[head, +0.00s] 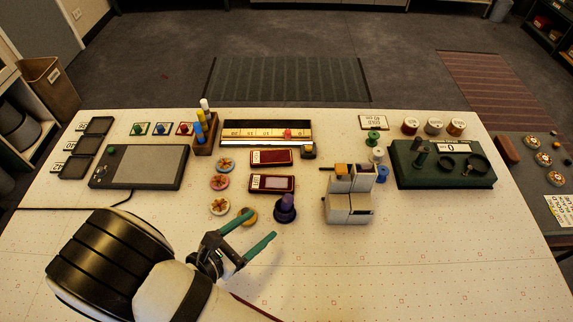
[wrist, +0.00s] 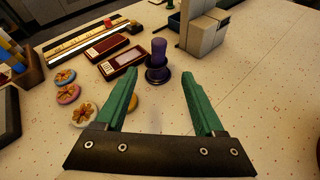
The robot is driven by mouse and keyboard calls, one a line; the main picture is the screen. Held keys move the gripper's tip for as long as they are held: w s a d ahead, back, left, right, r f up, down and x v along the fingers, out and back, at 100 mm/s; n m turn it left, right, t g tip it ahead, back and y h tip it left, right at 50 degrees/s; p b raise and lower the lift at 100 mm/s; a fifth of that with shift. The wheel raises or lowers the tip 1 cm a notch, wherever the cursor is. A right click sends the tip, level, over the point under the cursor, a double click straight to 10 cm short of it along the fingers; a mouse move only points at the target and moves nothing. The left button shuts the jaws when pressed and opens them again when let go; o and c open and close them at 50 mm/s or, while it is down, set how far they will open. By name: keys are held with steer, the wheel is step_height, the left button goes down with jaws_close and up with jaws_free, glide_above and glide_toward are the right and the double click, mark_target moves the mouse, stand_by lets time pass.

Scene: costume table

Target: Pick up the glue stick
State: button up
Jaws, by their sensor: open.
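An upright purple stick (head: 287,201) stands in a dark round base on the white table; it also shows in the wrist view (wrist: 158,50). It looks like the glue stick, but no label shows. My gripper (head: 254,227) is open and empty, its two green fingers pointing toward the purple stick. In the wrist view the fingertips (wrist: 160,80) lie to either side of the stick's line, with the stick beyond them and apart from them.
A yellow-orange disc (head: 249,216) lies beside the left finger, with several flower-topped discs (head: 220,181) behind it. Dark red boxes (head: 271,183) lie behind the stick. A grey block stand (head: 348,208) is to its right. A wooden holder (head: 205,145) has coloured sticks.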

mark_target(288, 199)
steer(key=x, duration=1.5)
steer(key=shift+w+r, duration=0.15)
steer(key=shift+r, duration=0.1)
jaws_close()
